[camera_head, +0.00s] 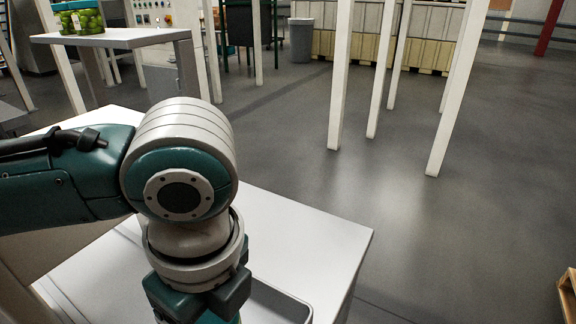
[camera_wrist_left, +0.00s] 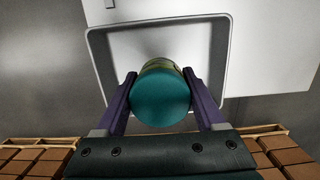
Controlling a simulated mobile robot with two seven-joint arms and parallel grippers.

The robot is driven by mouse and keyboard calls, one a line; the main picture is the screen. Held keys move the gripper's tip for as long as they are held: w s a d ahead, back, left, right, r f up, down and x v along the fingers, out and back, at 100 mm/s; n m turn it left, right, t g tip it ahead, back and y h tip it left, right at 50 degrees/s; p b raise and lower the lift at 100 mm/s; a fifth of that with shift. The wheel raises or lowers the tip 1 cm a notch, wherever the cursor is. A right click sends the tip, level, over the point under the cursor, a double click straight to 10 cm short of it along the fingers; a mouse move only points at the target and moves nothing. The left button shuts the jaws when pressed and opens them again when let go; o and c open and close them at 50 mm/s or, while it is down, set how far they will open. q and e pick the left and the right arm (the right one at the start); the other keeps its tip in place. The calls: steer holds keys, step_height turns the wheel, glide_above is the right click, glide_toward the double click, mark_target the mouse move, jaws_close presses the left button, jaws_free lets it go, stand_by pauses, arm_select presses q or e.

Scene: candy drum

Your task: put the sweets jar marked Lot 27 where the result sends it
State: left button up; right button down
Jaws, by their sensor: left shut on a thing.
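My left gripper (camera_wrist_left: 160,76) is shut on a jar (camera_wrist_left: 160,97) with a teal round lid, seen from above in the left wrist view. The purple fingers press on both sides of it. A little yellow-green shows past the lid's far edge; any label is hidden. The jar is over a grey rimmed tray (camera_wrist_left: 228,58); I cannot tell whether it touches the tray floor. In the head view my left arm hides the jar and most of the tray, whose rim shows at the bottom (camera_head: 287,301). My right gripper is in neither view.
The tray is on a white table (camera_head: 310,235). Green jars (camera_head: 80,21) stand on a separate raised table (camera_head: 120,37) at the far left. Pale posts (camera_head: 343,75) rise beyond the table on the right. Brown boxes (camera_wrist_left: 30,163) show in the wrist view.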

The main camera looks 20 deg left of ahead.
arm_select(q)
step_height(320, 180, down, 8)
steer(key=shift+r+b, duration=0.2)
steer(key=shift+b, duration=0.55)
steer(key=shift+f, duration=0.2)
steer(key=o, duration=1.4)
steer(key=shift+o, duration=0.2)
steer(key=shift+r, duration=0.1)
